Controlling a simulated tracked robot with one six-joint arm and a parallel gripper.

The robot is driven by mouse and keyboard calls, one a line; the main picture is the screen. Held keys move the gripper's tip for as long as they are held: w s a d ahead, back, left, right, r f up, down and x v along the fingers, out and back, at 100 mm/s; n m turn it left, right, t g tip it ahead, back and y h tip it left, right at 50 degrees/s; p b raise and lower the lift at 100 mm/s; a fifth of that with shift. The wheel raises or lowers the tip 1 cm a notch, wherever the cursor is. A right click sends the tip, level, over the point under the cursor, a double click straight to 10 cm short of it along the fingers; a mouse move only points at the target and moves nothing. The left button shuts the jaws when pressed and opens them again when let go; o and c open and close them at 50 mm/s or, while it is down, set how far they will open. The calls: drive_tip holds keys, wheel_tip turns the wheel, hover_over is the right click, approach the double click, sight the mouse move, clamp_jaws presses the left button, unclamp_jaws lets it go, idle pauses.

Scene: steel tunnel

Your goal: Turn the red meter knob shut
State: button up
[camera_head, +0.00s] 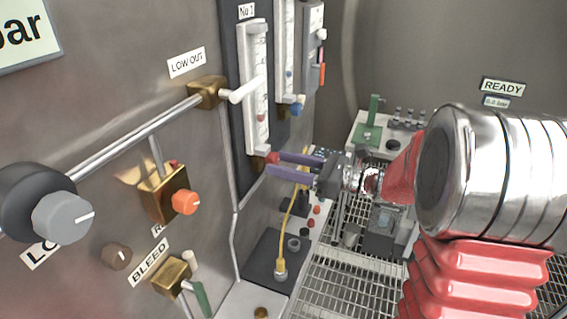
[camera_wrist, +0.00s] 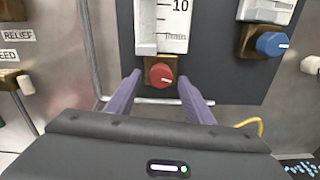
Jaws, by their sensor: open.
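The red meter knob (camera_wrist: 161,75) sits on a brass block at the foot of the left flow meter (camera_wrist: 150,25), with a white line pointing to the right and slightly up. In the head view the red knob (camera_head: 271,157) shows at the bottom of the white meter tube marked No 1 (camera_head: 256,90). My gripper (camera_wrist: 161,88) is open, its two purple fingers pointing at the panel on either side of the knob. In the head view my gripper (camera_head: 278,163) comes from the right, its fingertips close to the knob. Whether the fingers touch the knob cannot be told.
A second meter with a blue knob (camera_wrist: 271,44) stands to the right. An orange knob (camera_head: 185,202), a grey knob (camera_head: 63,217) and a bleed lever (camera_head: 197,290) are on the left wall. A yellow cable (camera_head: 291,225) hangs below my gripper.

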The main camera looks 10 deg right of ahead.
drive_tip(key=shift+w+a, duration=0.25)
drive_tip(key=shift+a, duration=0.15)
drive_tip(key=shift+c, duration=0.6)
drive_tip(key=c, duration=0.9)
drive_tip(key=shift+d, duration=0.25)
drive_tip(key=shift+a, duration=0.15)
